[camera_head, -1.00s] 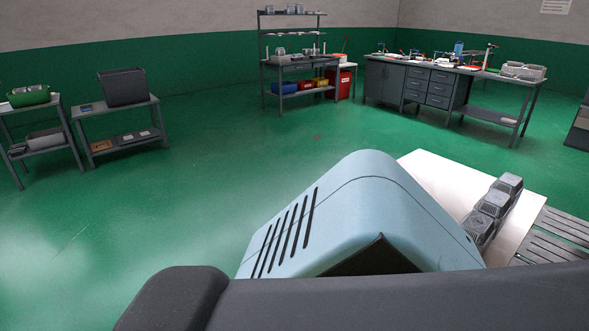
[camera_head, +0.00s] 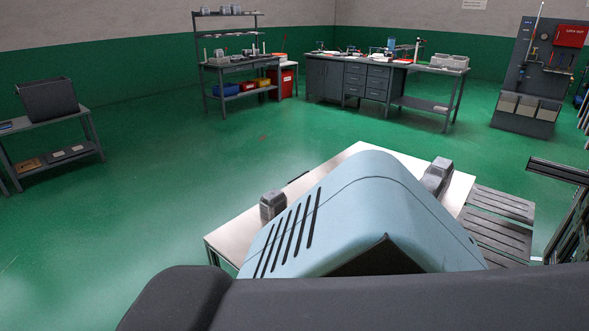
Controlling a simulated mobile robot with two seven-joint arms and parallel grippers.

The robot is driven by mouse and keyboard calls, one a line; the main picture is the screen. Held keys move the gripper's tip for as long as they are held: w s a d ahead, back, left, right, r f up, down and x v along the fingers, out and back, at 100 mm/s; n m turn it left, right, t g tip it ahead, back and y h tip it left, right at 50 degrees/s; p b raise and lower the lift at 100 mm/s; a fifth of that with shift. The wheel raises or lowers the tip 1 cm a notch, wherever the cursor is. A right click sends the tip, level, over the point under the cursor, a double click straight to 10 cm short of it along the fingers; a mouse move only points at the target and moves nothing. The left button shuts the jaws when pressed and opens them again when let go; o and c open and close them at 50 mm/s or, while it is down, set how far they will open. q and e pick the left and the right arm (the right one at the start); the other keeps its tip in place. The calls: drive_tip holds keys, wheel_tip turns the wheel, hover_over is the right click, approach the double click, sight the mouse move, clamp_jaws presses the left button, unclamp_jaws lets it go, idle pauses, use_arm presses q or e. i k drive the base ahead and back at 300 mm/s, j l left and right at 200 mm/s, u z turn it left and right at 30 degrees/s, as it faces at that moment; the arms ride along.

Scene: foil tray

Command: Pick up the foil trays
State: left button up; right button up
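No clearly recognizable foil tray shows. On a white-topped table (camera_head: 232,237), a grey metallic-looking piece (camera_head: 272,205) stands near the left edge. More grey pieces (camera_head: 438,174) stand close together near the table's right side. They are too small to tell whether they are foil trays. My own light-blue body with dark slots covers the middle of the table and hides what lies there. A small dark thing behind the left piece is mostly hidden. Neither of my grippers is in view.
A slatted grey surface (camera_head: 495,222) adjoins the table's right side. A dark frame (camera_head: 567,210) stands at the far right. Workbench (camera_head: 375,80), shelf unit (camera_head: 205,85), tool board (camera_head: 530,75) and a cart with a bin (camera_head: 48,100) stand farther back. Green floor between is clear.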

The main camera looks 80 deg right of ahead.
sight(272, 204)
drive_tip(key=z, duration=2.95)
drive_tip(key=i+j, duration=0.65)
drive_tip(key=j, duration=0.25)
drive_tip(key=i+j, duration=0.65)
drive_tip(key=j, duration=0.3)
drive_tip(key=l+z, duration=0.05)
